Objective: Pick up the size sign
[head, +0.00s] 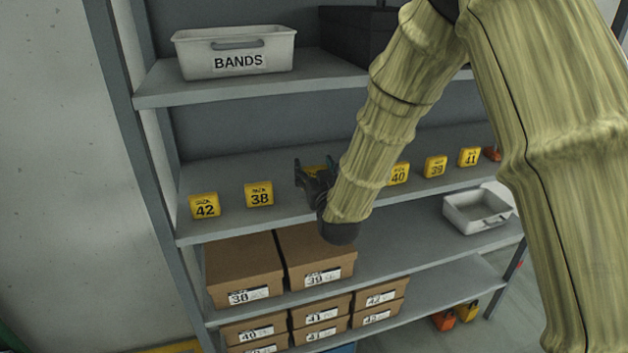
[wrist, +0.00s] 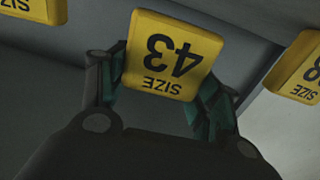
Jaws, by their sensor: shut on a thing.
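A yellow size sign marked 43 (wrist: 172,55) sits between the two fingers of my gripper (wrist: 165,85) in the wrist view, its print upside down there. The fingers are shut on its sides. In the head view my gripper (head: 313,178) is at the middle shelf, and only a sliver of the sign (head: 315,170) shows behind it. Whether the sign touches the shelf is hidden. Other yellow size signs stand along the same shelf: 42 (head: 204,206) and 38 (head: 259,194) to the left, 40 (head: 398,173), 39 (head: 435,167) and 41 (head: 470,157) to the right.
A white BANDS bin (head: 236,52) and a dark box (head: 357,36) stand on the shelf above. Brown shoe boxes (head: 243,268) fill the left of the shelf below, with a white tray (head: 477,209) at its right. A shelf post (head: 125,120) bounds the left.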

